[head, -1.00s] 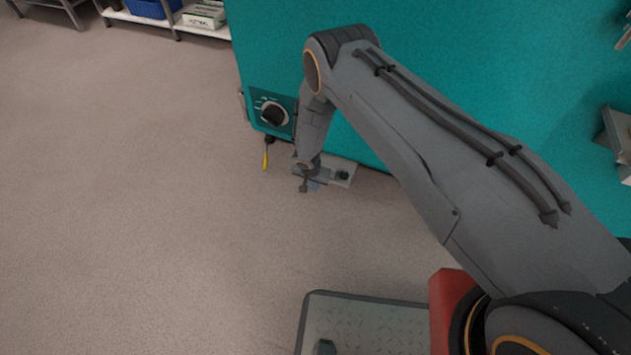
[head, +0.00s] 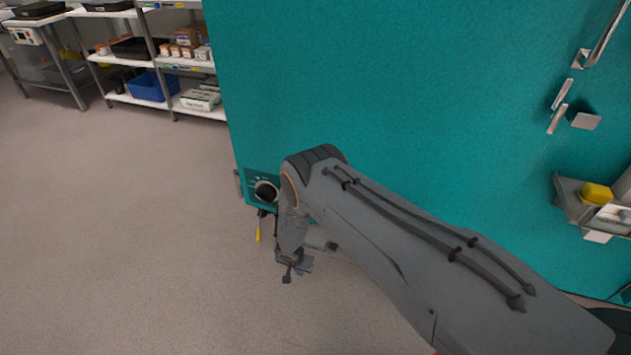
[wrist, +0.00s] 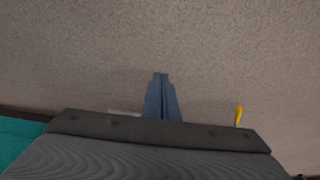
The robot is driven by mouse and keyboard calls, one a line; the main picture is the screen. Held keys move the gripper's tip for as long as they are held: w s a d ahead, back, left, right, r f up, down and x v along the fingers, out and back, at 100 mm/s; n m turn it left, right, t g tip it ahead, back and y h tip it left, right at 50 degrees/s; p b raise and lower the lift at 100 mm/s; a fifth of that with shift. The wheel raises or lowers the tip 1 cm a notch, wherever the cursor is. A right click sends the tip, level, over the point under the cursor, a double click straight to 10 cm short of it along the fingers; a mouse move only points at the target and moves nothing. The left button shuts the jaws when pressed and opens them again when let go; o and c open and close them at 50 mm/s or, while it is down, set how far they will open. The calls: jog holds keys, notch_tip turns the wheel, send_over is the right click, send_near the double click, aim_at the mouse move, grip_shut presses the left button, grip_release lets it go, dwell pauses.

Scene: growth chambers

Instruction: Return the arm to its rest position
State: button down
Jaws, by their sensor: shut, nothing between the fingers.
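My arm (head: 400,255) stretches from the lower right of the head view across the front of the teal chamber, its end bent down toward the floor. My gripper (head: 305,264) hangs low at the end of the arm, below the chamber's knob panel and small in this view. In the wrist view the two blue-grey fingers of my gripper (wrist: 160,77) lie together, shut and empty, with bare floor beyond the tips.
The teal chamber (head: 400,100) stands close behind the arm, with a black knob (head: 265,191), a yellow-handled tool (head: 258,231) and metal handles (head: 604,35). A holder with a yellow item (head: 597,194) is at right. Shelves with a blue bin (head: 148,87) stand back left. Floor at left is clear.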

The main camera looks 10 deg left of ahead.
jog(key=w+d+r, duration=0.2)
jog(key=w+r, duration=0.2)
jog(key=r, duration=0.7)
jog(key=w+d+r, duration=0.2)
jog(key=w+r, duration=0.1)
jog(key=r, duration=0.8)
jog(key=s+d+r+n+h, duration=0.15)
jog(key=d+r, duration=0.25)
jog(key=r, duration=0.7)
jog(key=s+d+r+y, duration=0.15)
jog(key=d+r, duration=0.25)
jog(key=r, duration=0.6)
jog(key=s+d+r+n+g, duration=0.1)
jog(key=s+d+r, duration=0.3)
jog(key=s+r, duration=0.3)
jog(key=s+d+r+n+g, duration=0.1)
jog(key=s+d+r, duration=0.3)
jog(key=s+r, duration=0.3)
jog(key=s+d+r+n+y, duration=0.15)
jog(key=s+r, duration=0.25)
jog(key=s, duration=0.4)
jog(key=s+d+r, duration=0.3)
jog(key=s, duration=0.4)
jog(key=d+r+m+p, duration=0.2)
jog(key=d+r+p, duration=0.5)
jog(key=p, duration=0.6)
jog(key=shift+s+g+h+p, duration=0.15)
jog(key=shift+g+h+p, duration=0.15)
jog(key=shift+h+p, duration=0.15)
